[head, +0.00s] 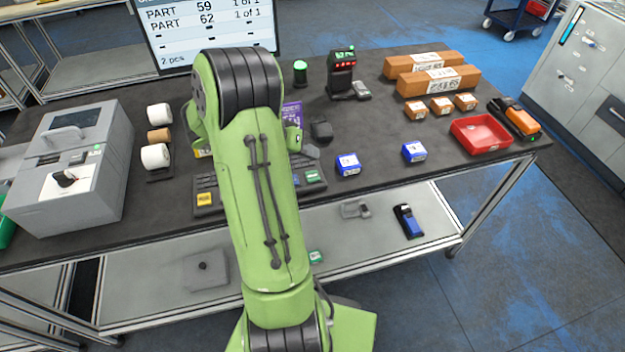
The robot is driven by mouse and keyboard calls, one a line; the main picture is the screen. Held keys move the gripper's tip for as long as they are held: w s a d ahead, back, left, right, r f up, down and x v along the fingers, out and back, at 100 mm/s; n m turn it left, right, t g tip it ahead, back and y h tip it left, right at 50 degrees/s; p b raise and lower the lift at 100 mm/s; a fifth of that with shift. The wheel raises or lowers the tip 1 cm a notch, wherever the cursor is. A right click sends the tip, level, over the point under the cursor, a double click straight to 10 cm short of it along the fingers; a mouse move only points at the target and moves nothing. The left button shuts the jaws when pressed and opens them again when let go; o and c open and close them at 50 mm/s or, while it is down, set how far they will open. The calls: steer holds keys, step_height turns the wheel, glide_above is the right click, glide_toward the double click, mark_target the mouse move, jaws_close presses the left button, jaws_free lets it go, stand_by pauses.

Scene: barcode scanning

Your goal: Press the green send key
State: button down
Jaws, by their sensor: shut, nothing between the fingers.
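The green send key (312,176) sits at the right end of a dark key panel (208,210) near the table's front edge. The key's face shows to the right of my green arm, which covers the middle of the panel. A yellow key (205,198) shows at the panel's left end. My arm rises in front of the table and bends over it. My gripper's fingers are hidden behind the arm, so their distance from the key cannot be seen.
A grey machine (75,165) and label rolls (155,156) stand left. A monitor (205,30) stands behind. A small dark object (321,130) and blue boxes (347,164) lie right of my arm. A red tray (481,134) and cartons (438,81) are farther right.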

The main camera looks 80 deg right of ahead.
mark_target(309, 176)
steer(key=shift+f+b, duration=1.6)
steer(key=shift+f, duration=0.75)
steer(key=shift+f+b, duration=0.4)
steer(key=shift+b, duration=0.05)
steer(key=shift+f+b, duration=0.45)
stand_by(0.3)
steer(key=shift+r, duration=0.1)
steer(key=shift+r+p, duration=0.65)
steer(key=shift+r, duration=0.15)
step_height(309, 176, up, 5)
steer(key=p, duration=0.4)
steer(key=shift+r, duration=0.1)
